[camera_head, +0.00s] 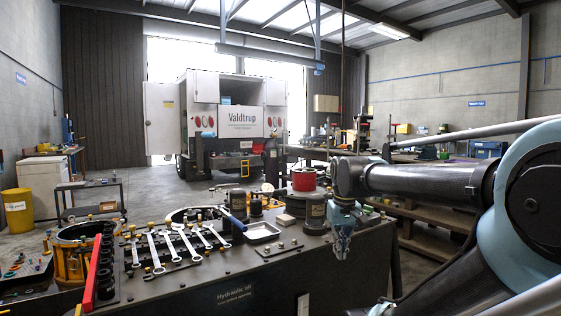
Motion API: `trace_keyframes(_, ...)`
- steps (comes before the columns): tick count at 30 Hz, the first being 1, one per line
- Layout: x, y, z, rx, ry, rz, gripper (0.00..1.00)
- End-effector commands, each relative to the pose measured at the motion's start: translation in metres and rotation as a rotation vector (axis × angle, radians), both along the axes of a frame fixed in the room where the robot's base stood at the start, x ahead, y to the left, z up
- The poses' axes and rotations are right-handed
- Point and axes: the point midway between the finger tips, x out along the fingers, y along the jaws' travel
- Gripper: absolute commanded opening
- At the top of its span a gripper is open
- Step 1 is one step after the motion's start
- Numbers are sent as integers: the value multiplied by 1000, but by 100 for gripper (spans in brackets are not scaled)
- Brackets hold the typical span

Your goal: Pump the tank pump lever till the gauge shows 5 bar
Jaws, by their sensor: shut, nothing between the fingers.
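My gripper (341,248) points down at the right end of a dark bench-like body (205,290) marked "Hydraulic oil". Its fingers are together and empty. A small round pale disc (267,187), possibly the gauge, stands behind the dark cylinders; no reading can be made out. A red-topped round part (304,181) stands just left of my gripper and arm.
Several wrenches (172,246) lie on a rack at the left, by a red bar (91,275). A small metal tray (262,231) sits mid-bench. Wooden shelving (430,215) stands behind my arm. A white truck (235,115) is at the back; floor left of it is open.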

Motion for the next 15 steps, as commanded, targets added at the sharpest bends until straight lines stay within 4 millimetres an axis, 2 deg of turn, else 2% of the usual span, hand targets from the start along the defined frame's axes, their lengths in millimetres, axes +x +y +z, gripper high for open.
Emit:
trace_keyframes(1,15,7,19,-2,7,23,0)
trace_keyframes(6,60,30,75,-8,32,97,0)
trace_keyframes(15,136,84,159,-21,76,228,0)
